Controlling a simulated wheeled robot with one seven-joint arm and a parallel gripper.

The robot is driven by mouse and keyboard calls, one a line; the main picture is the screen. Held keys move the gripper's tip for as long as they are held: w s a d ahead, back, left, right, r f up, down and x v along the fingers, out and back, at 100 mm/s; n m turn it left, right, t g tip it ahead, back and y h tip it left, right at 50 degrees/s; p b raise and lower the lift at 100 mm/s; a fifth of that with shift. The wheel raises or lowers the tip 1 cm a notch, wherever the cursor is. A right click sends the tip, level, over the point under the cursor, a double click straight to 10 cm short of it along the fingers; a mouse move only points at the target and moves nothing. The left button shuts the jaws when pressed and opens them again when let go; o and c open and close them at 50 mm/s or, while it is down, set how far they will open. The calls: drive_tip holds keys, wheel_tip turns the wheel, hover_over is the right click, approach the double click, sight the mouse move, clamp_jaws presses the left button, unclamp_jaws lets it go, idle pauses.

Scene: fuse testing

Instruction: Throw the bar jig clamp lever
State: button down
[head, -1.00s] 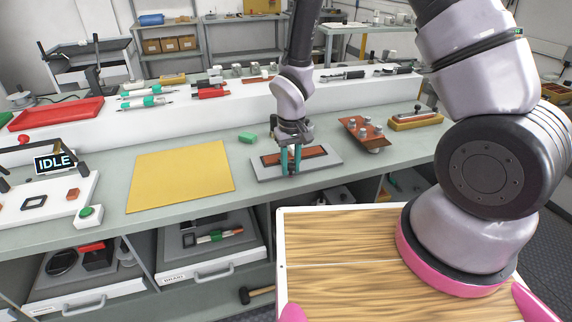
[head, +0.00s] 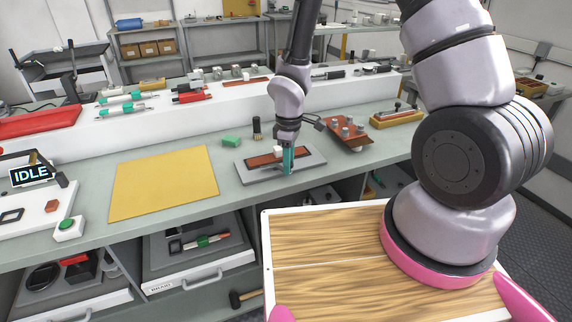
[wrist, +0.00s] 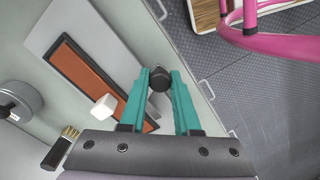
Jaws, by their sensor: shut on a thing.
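The bar jig is a grey plate (head: 309,168) on the bench's front part, with a copper-brown bar (head: 264,161) lying on it. In the wrist view the plate (wrist: 110,28) and bar (wrist: 80,75) run diagonally at left. My gripper (head: 288,172) points down at the jig's front side. In the wrist view its teal fingers (wrist: 160,80) are shut on a dark round knob (wrist: 159,78), seemingly the clamp lever's end. The rest of the lever is hidden by the fingers. A white block (wrist: 103,106) sits beside the bar, left of the fingers; it also shows in the head view (head: 278,151).
A green block (head: 231,141) and a dark upright brush (head: 257,128) stand behind the jig. A yellow mat (head: 163,185) lies left. A brown board with posts (head: 348,135) and a yellow-based fixture (head: 398,119) are right. The bench edge is close in front.

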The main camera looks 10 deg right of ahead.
drive_tip(key=shift+w+d+n, duration=0.15)
drive_tip(key=shift+w+n, duration=0.05)
drive_tip(key=shift+n, duration=0.2)
drive_tip(key=c, duration=0.6)
unclamp_jaws()
wheel_tip(320, 180, up, 11)
drive_tip(key=shift+f, duration=0.1)
drive_tip(key=shift+d, duration=0.1)
